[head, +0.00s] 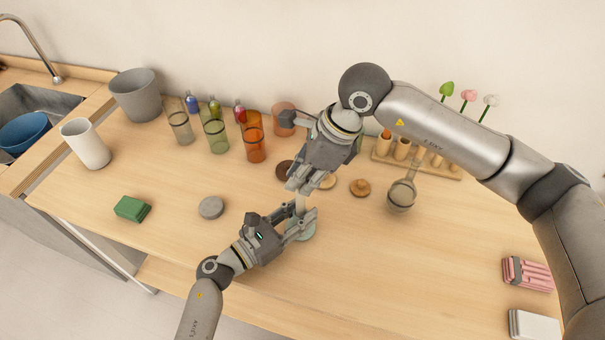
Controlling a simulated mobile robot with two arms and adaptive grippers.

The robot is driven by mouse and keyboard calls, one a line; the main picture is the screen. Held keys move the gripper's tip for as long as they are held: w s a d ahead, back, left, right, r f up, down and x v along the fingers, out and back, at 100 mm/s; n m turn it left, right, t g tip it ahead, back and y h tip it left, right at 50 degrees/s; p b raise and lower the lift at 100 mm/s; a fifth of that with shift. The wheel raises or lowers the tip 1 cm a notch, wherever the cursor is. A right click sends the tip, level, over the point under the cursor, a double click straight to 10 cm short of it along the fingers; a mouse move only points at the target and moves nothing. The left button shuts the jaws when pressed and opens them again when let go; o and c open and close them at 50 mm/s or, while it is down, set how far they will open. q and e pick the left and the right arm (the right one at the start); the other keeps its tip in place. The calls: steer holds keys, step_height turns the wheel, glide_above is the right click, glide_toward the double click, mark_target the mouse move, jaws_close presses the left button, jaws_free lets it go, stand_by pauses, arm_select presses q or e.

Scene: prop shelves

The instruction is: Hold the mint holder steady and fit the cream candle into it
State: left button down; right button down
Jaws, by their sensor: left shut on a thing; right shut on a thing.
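The mint holder (305,235) stands on the wooden table near the middle of the head view, partly hidden behind my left gripper. My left gripper (300,222) comes in from the lower left and is shut on the holder. The cream candle (300,204) is upright above the holder. My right gripper (300,189) comes down from above and is shut on the candle's upper part. The candle's lower end is hidden by the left fingers, so I cannot tell whether it sits in the holder.
Behind are coloured tumblers (255,145), small bottles and a wooden rack (415,160). A grey disc (211,207) and green block (131,209) are left.

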steer(key=shift+f, duration=0.2)
steer(key=shift+f, duration=0.35)
steer(key=shift+f, duration=0.15)
steer(key=c, duration=1.3)
jaws_free()
steer(key=v, duration=1.2)
